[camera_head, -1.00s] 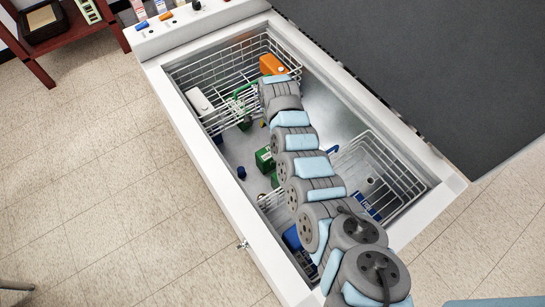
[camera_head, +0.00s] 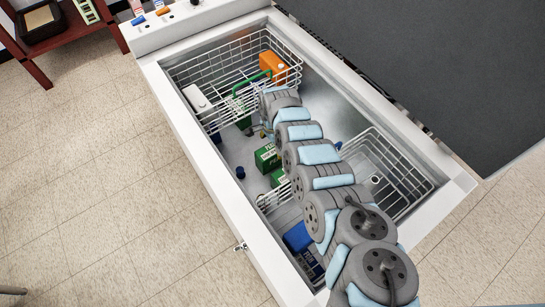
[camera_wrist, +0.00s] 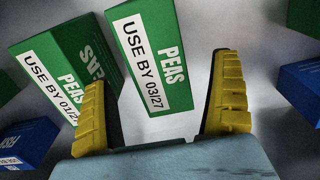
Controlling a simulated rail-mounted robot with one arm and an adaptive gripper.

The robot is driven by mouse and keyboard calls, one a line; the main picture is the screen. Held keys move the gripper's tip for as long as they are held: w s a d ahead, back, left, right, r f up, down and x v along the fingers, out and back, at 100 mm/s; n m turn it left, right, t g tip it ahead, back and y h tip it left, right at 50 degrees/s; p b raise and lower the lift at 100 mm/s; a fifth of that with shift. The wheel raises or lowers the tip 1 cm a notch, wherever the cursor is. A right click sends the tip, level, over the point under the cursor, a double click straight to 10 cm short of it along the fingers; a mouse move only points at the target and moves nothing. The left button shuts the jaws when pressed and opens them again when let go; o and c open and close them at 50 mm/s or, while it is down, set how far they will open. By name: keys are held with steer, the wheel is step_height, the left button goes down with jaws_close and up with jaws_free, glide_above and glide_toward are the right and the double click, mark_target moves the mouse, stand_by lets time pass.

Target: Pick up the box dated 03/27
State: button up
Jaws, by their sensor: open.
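My gripper is hidden there by my arm.
Blue boxes lie at the left (camera_wrist: 35,138) and right (camera_wrist: 304,85) of the wrist view. In the head view, wire baskets (camera_head: 225,80) hang at both ends of the chest freezer. The far basket holds an orange box (camera_head: 272,66) and a white box (camera_head: 196,98).

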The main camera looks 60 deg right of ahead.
steer(key=shift+a+f+b, duration=0.1)
steer(key=shift+f+b, duration=2.1)
steer(key=shift+f, duration=0.4)
steer(key=shift+r, duration=0.1)
steer(key=c, duration=1.4)
steer(key=shift+o, duration=0.2)
steer(key=shift+s+r, duration=0.1)
